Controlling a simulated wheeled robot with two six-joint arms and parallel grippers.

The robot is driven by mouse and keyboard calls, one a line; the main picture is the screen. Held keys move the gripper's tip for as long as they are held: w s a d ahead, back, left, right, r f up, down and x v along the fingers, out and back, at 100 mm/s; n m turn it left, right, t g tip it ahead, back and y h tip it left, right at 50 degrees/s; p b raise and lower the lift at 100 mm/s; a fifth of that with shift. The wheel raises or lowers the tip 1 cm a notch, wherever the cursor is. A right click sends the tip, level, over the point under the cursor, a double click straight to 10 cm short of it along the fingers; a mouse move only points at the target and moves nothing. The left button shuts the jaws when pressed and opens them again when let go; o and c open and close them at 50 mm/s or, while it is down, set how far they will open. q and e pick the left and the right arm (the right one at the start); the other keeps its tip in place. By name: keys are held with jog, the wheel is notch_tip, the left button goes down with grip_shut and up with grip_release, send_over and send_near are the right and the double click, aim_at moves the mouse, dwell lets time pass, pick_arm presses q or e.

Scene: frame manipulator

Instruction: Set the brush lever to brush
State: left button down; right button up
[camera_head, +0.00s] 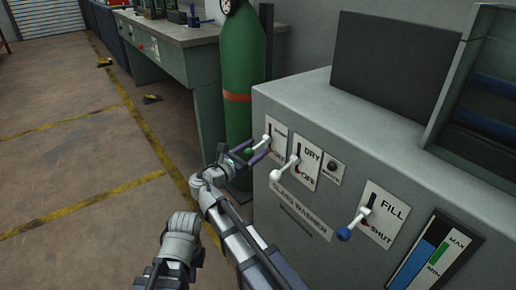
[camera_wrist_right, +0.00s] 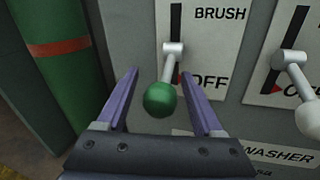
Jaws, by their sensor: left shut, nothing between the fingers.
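The brush lever is a light metal lever with a green knob (camera_wrist_right: 160,100). It sits on a white plate marked BRUSH and OFF (camera_wrist_right: 215,45). The lever hangs down, its knob low by the OFF end. In the head view its plate (camera_head: 277,134) is the leftmost on the grey machine. My right gripper (camera_wrist_right: 160,75) is open, its purple fingers on either side of the knob with gaps. It also shows at the lever in the head view (camera_head: 258,148). My left gripper (camera_head: 167,270) is low in the head view, shut; its fingers are not clearly visible.
The DRY lever with a white knob (camera_head: 278,175) is close to the right of the brush lever. A FILL lever with a blue knob (camera_head: 343,234) is further right. A green gas cylinder (camera_head: 241,75) stands just left of the machine. Open floor lies to the left.

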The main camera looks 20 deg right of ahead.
grip_shut()
dwell(0.3)
dwell(1.0)
